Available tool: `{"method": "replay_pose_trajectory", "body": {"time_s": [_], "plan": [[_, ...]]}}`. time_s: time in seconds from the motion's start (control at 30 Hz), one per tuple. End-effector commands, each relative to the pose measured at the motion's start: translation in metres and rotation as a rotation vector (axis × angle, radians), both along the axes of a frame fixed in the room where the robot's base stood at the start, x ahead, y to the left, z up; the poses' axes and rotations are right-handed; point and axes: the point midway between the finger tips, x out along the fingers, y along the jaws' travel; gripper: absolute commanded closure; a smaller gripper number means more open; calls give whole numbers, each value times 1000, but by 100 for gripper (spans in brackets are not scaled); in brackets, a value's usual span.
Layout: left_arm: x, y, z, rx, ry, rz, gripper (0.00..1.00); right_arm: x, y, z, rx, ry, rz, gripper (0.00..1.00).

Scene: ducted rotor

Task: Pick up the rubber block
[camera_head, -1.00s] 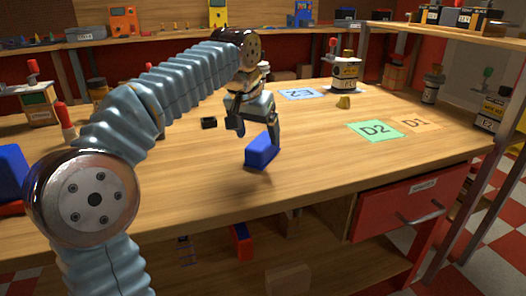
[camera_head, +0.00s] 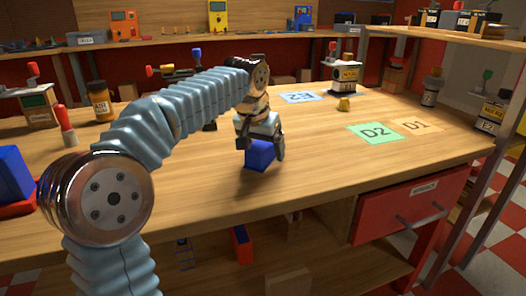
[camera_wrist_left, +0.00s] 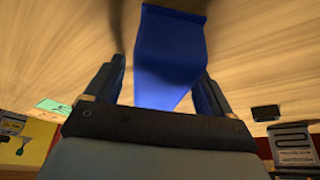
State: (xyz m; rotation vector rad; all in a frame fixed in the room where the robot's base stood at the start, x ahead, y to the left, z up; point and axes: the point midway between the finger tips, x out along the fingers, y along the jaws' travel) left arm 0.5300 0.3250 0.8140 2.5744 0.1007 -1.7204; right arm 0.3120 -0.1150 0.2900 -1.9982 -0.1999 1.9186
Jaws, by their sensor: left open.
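A blue block (camera_head: 261,156), which I take to be the rubber block, rests on the wooden workbench (camera_head: 330,165) near its front middle. My left gripper (camera_head: 262,145) points down over it, with a finger on either side. The wrist view shows the blue block (camera_wrist_left: 170,55) between the two open fingers (camera_wrist_left: 160,88); I see a gap on the left, and the right finger looks closer to it. I cannot tell whether either finger touches it. The gripper hides the block's upper part in the head view. My right gripper is out of view.
Green D2 (camera_head: 375,133) and tan D1 (camera_head: 416,125) mats lie to the right, with a blue mat (camera_head: 301,98) behind. A small black piece (camera_wrist_left: 266,113) lies nearby. Bench between block and D2 is clear.

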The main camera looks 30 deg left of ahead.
Motion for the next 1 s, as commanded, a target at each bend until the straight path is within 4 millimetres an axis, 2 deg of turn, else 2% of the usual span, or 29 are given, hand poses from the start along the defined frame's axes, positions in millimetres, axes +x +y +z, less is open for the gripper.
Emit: {"method": "replay_pose_trajectory", "body": {"time_s": [0.07,0.1,0.5,0.8,0.93,1.0], "plan": [[0,0,-1,0,0,0,17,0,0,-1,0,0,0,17],[0,0,-1,0,0,0,20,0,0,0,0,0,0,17],[0,0,-1,0,-1,0,81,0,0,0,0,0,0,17],[0,0,5,0,-2,0,82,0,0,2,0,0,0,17],[1,0,23,0,-4,1,82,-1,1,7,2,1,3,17],[1,0,42,0,-5,1,82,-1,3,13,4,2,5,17]]}}
